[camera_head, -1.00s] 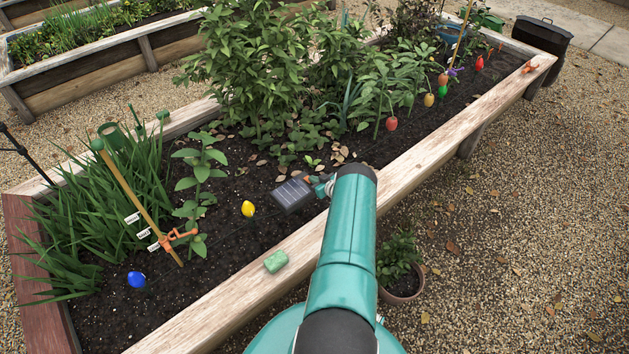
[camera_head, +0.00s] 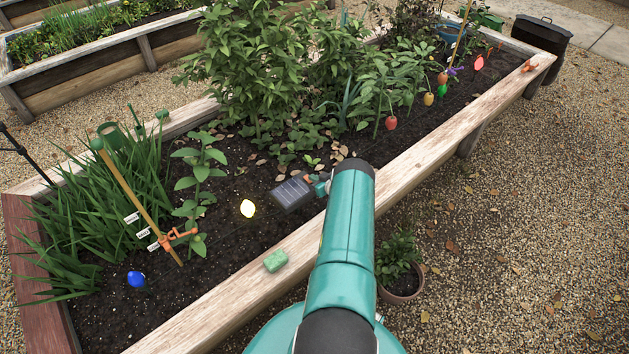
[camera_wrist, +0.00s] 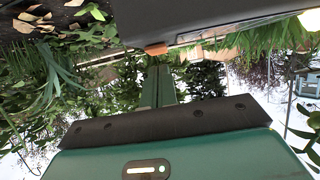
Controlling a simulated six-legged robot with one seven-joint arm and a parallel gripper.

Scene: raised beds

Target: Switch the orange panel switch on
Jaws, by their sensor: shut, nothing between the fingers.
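The dark solar panel (camera_head: 291,193) stands over the soil in the near raised bed, left of my arm. The orange switch (camera_wrist: 156,48) shows at the edge of the panel's dark housing (camera_wrist: 200,22) in the wrist view; a small orange bit (camera_head: 308,178) shows beside the panel in the head view. My gripper (camera_wrist: 157,72) is shut and empty, its green fingers pointing at the switch. The tips are at or very close to it; I cannot tell whether they touch.
A stake with an orange clip (camera_head: 176,236) and a blue light (camera_head: 136,279) stand at left. Leafy plants crowd behind the panel. A potted plant (camera_head: 399,262) stands on the gravel at right.

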